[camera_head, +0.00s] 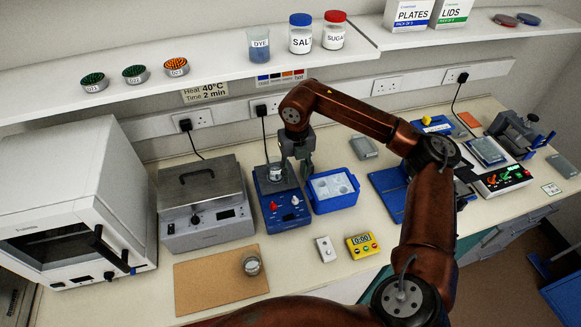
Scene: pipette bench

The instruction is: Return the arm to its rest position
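My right arm comes in from the lower right and bends over the bench. My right gripper (298,172) points down over the right rear part of a blue bench device (285,215) with red and white knobs. A small glass vessel (275,172) stands on top of this device, just left of the fingers. I cannot tell whether the fingers touch it, or how far apart they are. My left gripper is not in view.
A blue tray (333,203) stands close to the right of the gripper. A grey hotplate-like device (204,205) is left. In front are a cork board (200,292) with a small beaker (251,264) and a yellow timer (362,245). A loaded shelf (200,62) runs above.

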